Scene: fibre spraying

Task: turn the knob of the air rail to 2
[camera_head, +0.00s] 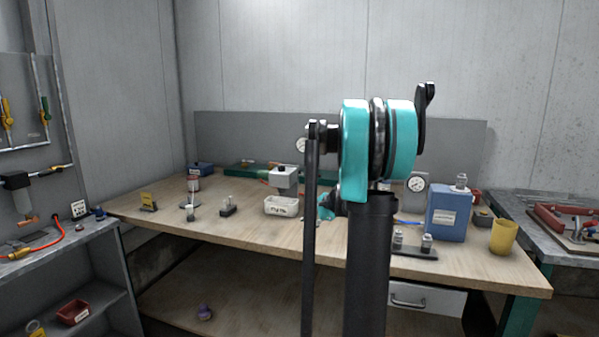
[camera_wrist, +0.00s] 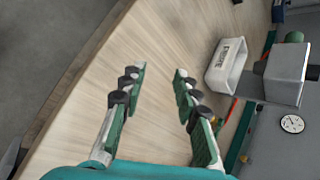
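My gripper (camera_wrist: 159,70) is open and empty in the wrist view, its two fingers apart above the bare wooden bench top. In the head view only a teal bit of it shows beside my dark arm. A long green rail, likely the air rail (camera_head: 236,170), runs along the back of the bench. It also shows in the wrist view as a green strip (camera_wrist: 238,139), to the right of my fingers and apart from them. A round white gauge (camera_wrist: 292,124) is beyond it. I cannot make out the knob or its setting.
A white labelled tray (camera_wrist: 225,66) and a grey box-shaped device (camera_wrist: 281,74) are close right of my fingers. On the wooden bench (camera_head: 245,238), a blue canister (camera_head: 447,212) and a yellow cup (camera_head: 503,237) stand at right. The front middle is clear.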

